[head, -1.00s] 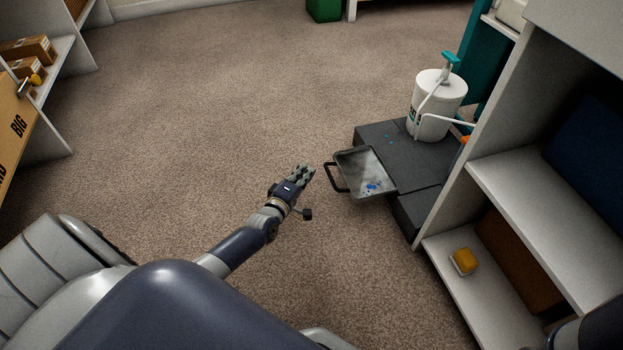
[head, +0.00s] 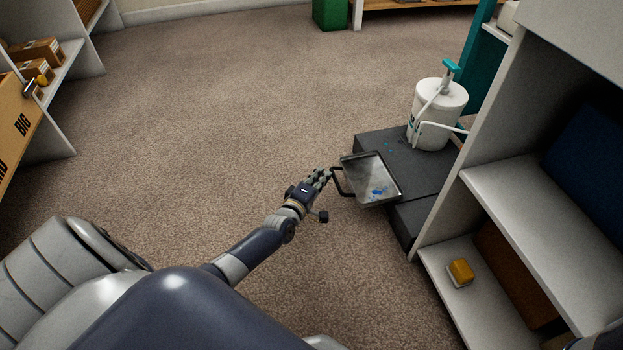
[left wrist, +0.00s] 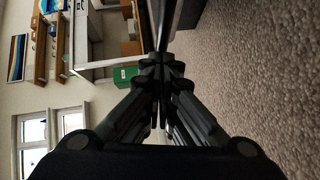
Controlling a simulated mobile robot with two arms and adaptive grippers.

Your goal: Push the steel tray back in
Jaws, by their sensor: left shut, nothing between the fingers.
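The steel tray (head: 368,172) is a shallow grey pan with blue spots, sticking out from the left side of a dark low platform (head: 400,155). A black handle (head: 338,182) juts from its left end. My left gripper (head: 328,174) is shut and empty, its fingertips at or very near the handle; I cannot tell whether they touch. In the left wrist view its closed fingers (left wrist: 160,68) point at a dark edge at the top of the picture. My right gripper does not show.
A white pump container (head: 437,115) with a teal top stands on the platform. A grey shelf unit (head: 505,190) with a yellow block (head: 460,272) stands at the right. A green bin (head: 329,14) is at the back. Carpet left of the tray is clear.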

